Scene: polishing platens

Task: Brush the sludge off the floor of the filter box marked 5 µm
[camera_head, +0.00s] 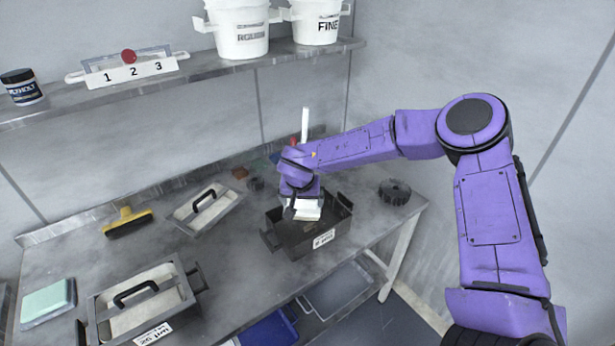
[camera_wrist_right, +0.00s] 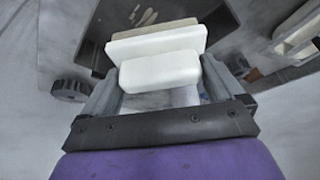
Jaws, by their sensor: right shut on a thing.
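The dark filter box (camera_head: 292,240) stands open on the bench, with a white label on its front whose text is too small to read surely. My right gripper (camera_head: 305,203) points down into its opening. It is shut on a white block-shaped brush (camera_head: 308,212). In the right wrist view the brush (camera_wrist_right: 158,72) sits between the fingers, with a tan strip along its far edge. The dark box interior (camera_wrist_right: 165,12) shows beyond it. My left gripper is not in view.
A second box (camera_head: 190,310) with a handled lid stands front left. A loose handled lid (camera_head: 186,227), a yellow brush (camera_head: 126,217) and a teal pad (camera_head: 47,300) lie left. A black knob (camera_head: 395,192) lies right of the open box. A shelf (camera_head: 225,75) runs above.

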